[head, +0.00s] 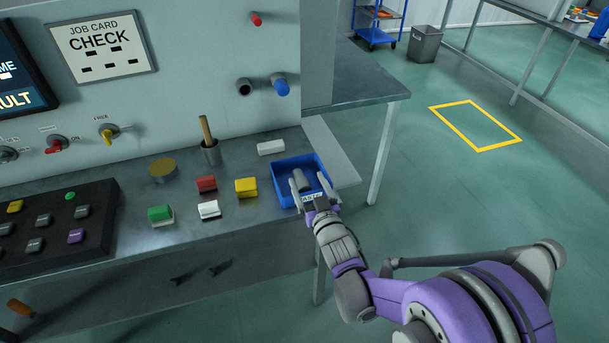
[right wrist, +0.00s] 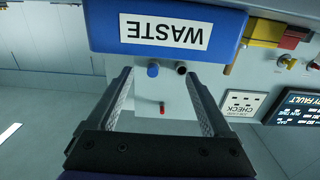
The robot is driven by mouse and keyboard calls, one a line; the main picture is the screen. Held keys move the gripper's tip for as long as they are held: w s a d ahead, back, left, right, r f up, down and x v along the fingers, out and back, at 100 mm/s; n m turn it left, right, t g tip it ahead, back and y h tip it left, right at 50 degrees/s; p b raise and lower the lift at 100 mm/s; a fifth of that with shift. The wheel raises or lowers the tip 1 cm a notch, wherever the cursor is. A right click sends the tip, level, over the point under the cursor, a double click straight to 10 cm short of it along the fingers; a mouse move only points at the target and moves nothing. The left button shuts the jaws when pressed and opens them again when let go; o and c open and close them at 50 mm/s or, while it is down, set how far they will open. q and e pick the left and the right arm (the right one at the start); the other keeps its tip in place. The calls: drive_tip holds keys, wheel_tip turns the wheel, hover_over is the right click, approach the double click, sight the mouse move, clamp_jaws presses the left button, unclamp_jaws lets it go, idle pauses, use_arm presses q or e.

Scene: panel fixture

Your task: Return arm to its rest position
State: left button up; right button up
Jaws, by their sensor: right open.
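My right arm (head: 340,250) reaches in from the lower right of the head view. Its right gripper (head: 311,184) is at the front edge of a blue bin (head: 286,165) on the bench. In the right wrist view the fingers (right wrist: 160,90) are spread apart with nothing between them. The bin shows upside down there with its WASTE label (right wrist: 164,31), beyond the fingertips. My left gripper is not in view.
The panel (head: 190,70) rises behind with knobs and a blue peg (head: 281,87). Open floor (head: 440,190) lies to the right.

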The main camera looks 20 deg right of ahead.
drive_tip(key=s+r+g+p, duration=0.2)
drive_tip(key=s+g+p, duration=0.3)
drive_tip(key=s, duration=0.9)
drive_tip(key=s+r+g+p, duration=0.2)
drive_tip(key=s+g+p, duration=0.4)
drive_tip(key=s, duration=0.9)
drive_tip(key=shift+s+r+g+h, duration=0.3)
drive_tip(key=shift+r+g, duration=0.05)
drive_tip(key=shift+g, duration=0.45)
